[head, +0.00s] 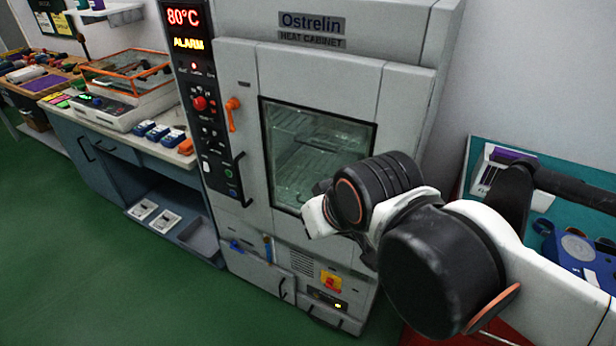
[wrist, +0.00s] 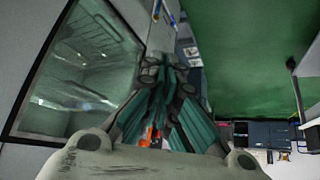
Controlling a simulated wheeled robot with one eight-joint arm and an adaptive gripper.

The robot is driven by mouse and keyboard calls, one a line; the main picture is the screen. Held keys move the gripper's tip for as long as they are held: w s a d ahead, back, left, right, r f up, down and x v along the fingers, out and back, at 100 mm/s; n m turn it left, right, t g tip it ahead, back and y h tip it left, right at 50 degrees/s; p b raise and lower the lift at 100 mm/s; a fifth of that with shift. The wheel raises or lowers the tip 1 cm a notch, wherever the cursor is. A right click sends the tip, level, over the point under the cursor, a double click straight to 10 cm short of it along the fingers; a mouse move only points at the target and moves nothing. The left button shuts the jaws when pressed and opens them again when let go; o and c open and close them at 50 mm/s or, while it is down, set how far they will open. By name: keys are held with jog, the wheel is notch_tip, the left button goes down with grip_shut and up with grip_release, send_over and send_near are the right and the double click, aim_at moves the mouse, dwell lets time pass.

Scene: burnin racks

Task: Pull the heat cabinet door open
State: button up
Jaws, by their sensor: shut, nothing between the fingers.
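The grey heat cabinet (head: 300,52) stands in the middle of the head view. Its door (head: 250,75) looks closed and has a dark-framed window (head: 318,140) with wire shelves behind it. A black vertical handle (head: 241,180) is at the door's left edge, below an orange lever (head: 232,115). In the wrist view, my gripper (wrist: 166,72) has its teal-padded fingers together, with nothing visible held. The door window (wrist: 80,70) lies to their left. In the head view my wrist is in front of the window's lower right, right of the handle; the fingers cannot be made out there.
A control panel (head: 185,75) reads 80°C and ALARM. A blue bench (head: 95,160) with devices stands at left; a teal-backed station (head: 560,200) with a blue device is at right. Below the door are a red-yellow switch (head: 331,281) and lower handles. Green floor (head: 90,260) is clear at front left.

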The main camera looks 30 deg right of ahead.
jog(key=o, duration=0.4)
jog(key=shift+w+r, duration=0.1)
jog(key=shift+r, duration=0.05)
jog(key=shift+o, duration=0.9)
jog(key=w+r+m+g+p, duration=0.1)
jog(key=w+r+m, duration=0.1)
jog(key=w+r, duration=0.3)
jog(key=w, duration=0.3)
jog(key=shift+w+a+m+h, duration=0.3)
jog(key=shift+a+m, duration=0.05)
jog(key=shift+m, duration=0.05)
jog(key=w+a+f+m+g+h+p, duration=0.1)
jog(key=w+a+m+g+p, duration=0.15)
jog(key=w, duration=0.85)
jog(key=w+a+f+m+g+h+p, duration=0.1)
jog(key=w+a+m, duration=0.25)
jog(key=w, duration=0.65)
jog(key=w+a+f+m+h, duration=0.2)
jog(key=w+a+f+m, duration=0.15)
jog(key=w+f, duration=0.55)
jog(key=b+x, duration=0.3)
jog(key=x, duration=1)
jog(key=shift+s+f+m+g+y, duration=0.2)
jog(key=shift+s+m+g+y, duration=0.15)
jog(key=shift+g, duration=0.1)
jog(key=shift+c, duration=0.3)
grip_shut()
